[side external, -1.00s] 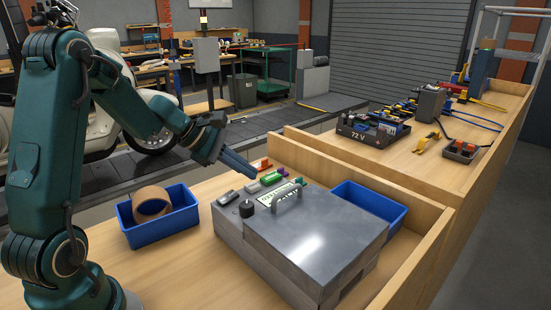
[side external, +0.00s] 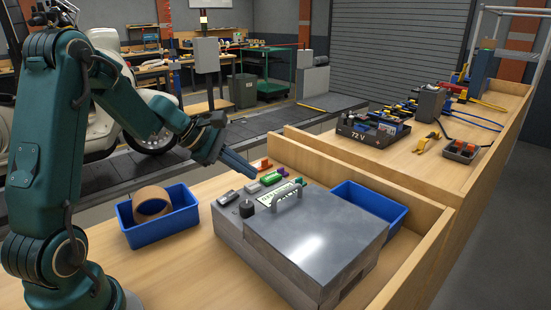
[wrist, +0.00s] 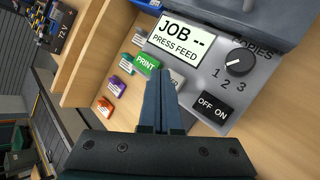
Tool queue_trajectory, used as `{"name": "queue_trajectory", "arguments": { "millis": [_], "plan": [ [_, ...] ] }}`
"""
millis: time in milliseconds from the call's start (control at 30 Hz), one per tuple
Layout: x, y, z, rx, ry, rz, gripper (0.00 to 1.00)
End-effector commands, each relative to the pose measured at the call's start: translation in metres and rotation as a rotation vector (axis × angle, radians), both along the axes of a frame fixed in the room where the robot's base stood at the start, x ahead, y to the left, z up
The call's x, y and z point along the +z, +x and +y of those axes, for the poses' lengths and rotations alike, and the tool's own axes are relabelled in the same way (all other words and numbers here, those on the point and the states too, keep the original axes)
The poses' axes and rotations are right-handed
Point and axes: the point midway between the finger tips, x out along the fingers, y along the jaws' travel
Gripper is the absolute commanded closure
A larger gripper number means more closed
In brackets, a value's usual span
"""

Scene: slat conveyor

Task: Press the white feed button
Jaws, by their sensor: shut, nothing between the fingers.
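The white feed button (wrist: 178,80) is a pale key on the grey control panel in the wrist view, between the green PRINT button (wrist: 147,63) and the black OFF/ON switch (wrist: 212,106). My gripper's fingers cover part of it and most of its lettering. My gripper (wrist: 160,73) is shut and empty, its tips over the near side of that key. In the side view, my gripper (side external: 255,175) points down at the button row of the grey machine (side external: 313,236). I cannot tell whether the tips touch the key.
The display (wrist: 178,42) reads "JOB -- PRESS FEED". A black copies knob (wrist: 240,62) stands up from the panel. Purple (wrist: 117,86) and orange (wrist: 104,107) pieces lie beyond the green button. A blue bin with a tape roll (side external: 160,233) and another blue bin (side external: 384,205) flank the machine.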

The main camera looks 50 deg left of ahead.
Motion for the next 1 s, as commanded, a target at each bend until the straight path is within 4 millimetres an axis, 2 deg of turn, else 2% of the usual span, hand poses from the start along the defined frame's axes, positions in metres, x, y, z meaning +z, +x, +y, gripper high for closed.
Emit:
{"name": "queue_trajectory", "arguments": {
  "millis": [1000],
  "plan": [
    [-0.009, 0.0, 0.0002, 0.0, 0.0, 0.0, 1.0]
  ]
}}
